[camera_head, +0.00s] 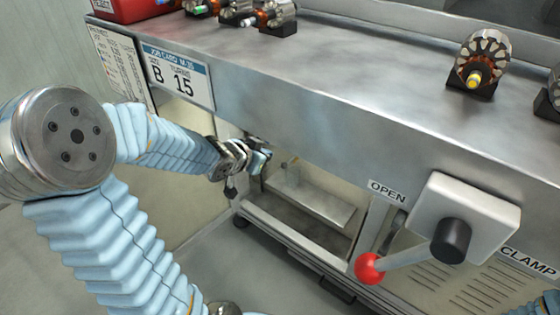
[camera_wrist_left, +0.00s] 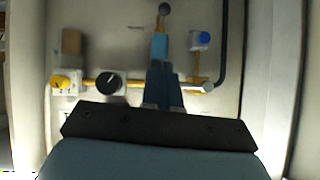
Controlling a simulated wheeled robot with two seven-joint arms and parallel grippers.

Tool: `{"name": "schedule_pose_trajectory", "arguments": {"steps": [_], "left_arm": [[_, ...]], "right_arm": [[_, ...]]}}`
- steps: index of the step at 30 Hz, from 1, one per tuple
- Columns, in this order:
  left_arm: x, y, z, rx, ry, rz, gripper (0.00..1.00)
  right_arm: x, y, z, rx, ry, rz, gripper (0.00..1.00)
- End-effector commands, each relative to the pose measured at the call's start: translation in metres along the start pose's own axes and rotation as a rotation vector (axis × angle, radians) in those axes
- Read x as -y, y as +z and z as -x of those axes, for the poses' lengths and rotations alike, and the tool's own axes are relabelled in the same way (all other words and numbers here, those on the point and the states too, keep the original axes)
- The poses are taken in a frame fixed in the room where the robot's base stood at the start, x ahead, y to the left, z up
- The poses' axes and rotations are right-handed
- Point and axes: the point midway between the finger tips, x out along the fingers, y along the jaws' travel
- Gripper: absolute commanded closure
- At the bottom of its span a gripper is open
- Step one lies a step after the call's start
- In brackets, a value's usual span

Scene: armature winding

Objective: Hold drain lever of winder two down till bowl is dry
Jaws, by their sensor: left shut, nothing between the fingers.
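My left gripper (camera_head: 262,160) reaches in under the front edge of the steel bench, its fingers small in the head view. In the left wrist view my left gripper (camera_wrist_left: 160,48) is shut and empty, pointing at a pale panel (camera_wrist_left: 125,45). A dark ball on a short stem (camera_wrist_left: 164,9) shows just beyond the fingertips; I cannot tell whether it is the drain lever or whether the fingers touch it. A yellow pipe (camera_wrist_left: 140,83) runs behind the fingers, with a blue knob (camera_wrist_left: 202,38) on its branch. No bowl is identifiable. My right gripper is out of view.
A yellow knob (camera_wrist_left: 62,82) and a black knob (camera_wrist_left: 108,82) sit left of the fingers, and a black hose (camera_wrist_left: 222,45) right. A red-balled clamp lever (camera_head: 370,267) juts from the bench front. Armatures (camera_head: 482,62) stand on top. A metal tray (camera_head: 310,200) lies below.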

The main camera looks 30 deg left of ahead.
Motion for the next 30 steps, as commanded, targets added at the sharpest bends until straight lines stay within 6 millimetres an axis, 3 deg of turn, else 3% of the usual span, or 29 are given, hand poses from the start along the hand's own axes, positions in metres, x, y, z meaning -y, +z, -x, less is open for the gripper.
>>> {"name": "schedule_pose_trajectory", "arguments": {"steps": [7, 19, 30], "left_arm": [[-0.001, 0.005, -0.024, 0.001, 0.002, 0.001, 1.00], [-0.003, 0.004, -0.108, 0.000, 0.004, 0.001, 1.00], [-0.001, 0.028, -0.129, 0.001, 0.001, 0.000, 1.00]], "right_arm": [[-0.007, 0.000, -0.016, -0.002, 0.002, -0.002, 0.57], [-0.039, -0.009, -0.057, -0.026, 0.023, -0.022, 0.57], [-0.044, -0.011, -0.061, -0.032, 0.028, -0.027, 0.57]]}}
